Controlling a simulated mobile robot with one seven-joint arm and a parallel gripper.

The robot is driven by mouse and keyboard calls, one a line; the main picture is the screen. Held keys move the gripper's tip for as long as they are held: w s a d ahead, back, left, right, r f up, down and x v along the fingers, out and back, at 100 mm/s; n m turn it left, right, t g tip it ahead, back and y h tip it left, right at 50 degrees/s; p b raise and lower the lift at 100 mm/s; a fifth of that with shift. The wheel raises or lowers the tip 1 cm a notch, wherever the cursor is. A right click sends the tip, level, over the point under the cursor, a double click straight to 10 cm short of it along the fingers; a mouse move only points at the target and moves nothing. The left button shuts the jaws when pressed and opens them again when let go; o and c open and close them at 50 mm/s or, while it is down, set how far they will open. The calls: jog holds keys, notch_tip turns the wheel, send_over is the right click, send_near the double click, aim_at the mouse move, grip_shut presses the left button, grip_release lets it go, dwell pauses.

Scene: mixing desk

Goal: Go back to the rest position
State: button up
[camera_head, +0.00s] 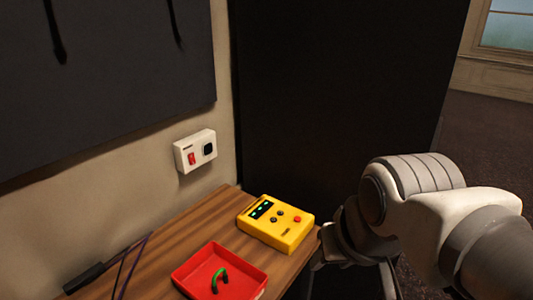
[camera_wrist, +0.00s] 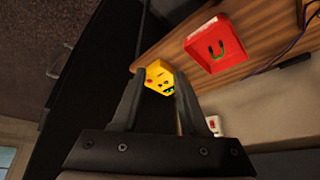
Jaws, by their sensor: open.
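My gripper shows in the wrist view (camera_wrist: 155,92), with its two dark fingers spread apart and nothing between them. In the head view, my arm stands at the right, beside the desk's right end, and the fingertips are hard to make out there. The wooden desk (camera_head: 180,252) carries a yellow box (camera_head: 277,224) with a small lit display and knobs. In the wrist view, the yellow box (camera_wrist: 158,76) appears beyond the fingers, apart from them.
A red tray (camera_head: 205,265) with a green curved piece (camera_head: 219,278) in it sits on the desk. A black object with thin cables (camera_head: 85,279) lies at the left. A white wall box (camera_head: 195,150) has a red switch. A large black panel (camera_head: 340,90) stands behind the desk.

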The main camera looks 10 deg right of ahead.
jog(key=shift+s+d+f, duration=0.15)
jog(key=shift+s+d, duration=0.15)
jog(key=shift+s, duration=0.2)
jog(key=shift+r+p, duration=0.95)
jog(key=shift+a+n, duration=0.15)
jog(key=shift+n, duration=0.15)
